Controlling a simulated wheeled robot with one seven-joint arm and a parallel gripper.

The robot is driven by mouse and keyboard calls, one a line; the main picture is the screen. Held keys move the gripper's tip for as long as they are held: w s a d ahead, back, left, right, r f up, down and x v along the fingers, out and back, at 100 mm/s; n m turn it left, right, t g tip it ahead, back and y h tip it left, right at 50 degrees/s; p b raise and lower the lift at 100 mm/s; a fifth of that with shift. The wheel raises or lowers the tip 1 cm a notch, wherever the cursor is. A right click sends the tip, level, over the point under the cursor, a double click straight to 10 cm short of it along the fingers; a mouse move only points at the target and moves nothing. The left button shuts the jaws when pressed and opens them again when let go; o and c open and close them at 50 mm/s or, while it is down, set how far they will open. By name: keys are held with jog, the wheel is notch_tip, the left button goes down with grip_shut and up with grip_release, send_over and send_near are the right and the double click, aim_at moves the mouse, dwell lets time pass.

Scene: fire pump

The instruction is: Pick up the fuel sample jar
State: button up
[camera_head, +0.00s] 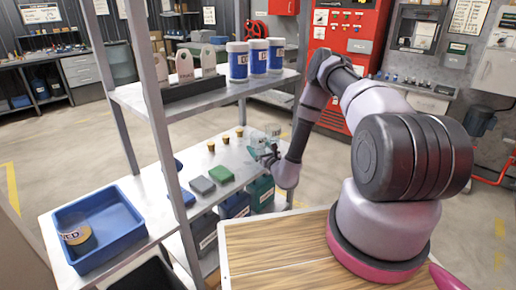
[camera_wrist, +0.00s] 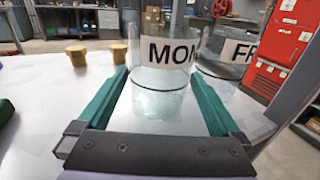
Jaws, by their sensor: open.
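Two clear glass jars stand on the lower shelf board (camera_head: 232,160). One jar has a white label reading "MON" (camera_wrist: 160,75). The other, labelled "FR" and partly cut off (camera_wrist: 218,60), stands behind it to the right. Both show small in the head view, beside my gripper (camera_head: 266,152). My gripper (camera_wrist: 160,100) is open, its teal fingers on either side of the MON jar's lower part, with gaps visible. I cannot tell whether the jar is fully between the fingertips. Which jar is the fuel sample jar is not readable.
Brass fittings (camera_wrist: 77,55) stand left of the jars. Grey and green blocks (camera_head: 221,174) lie nearer on the board. A blue tray (camera_head: 107,228) holds a labelled jar with amber contents (camera_head: 76,236). White-blue canisters (camera_head: 257,57) stand on the shelf above; a shelf post (camera_head: 160,110) is at left.

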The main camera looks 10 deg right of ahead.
jog(key=shift+x, duration=0.95)
jog(key=shift+s, duration=0.1)
jog(key=shift+c, duration=0.3)
jog(key=c, duration=1.3)
jog(key=shift+o, duration=0.2)
jog(key=shift+r, duration=0.15)
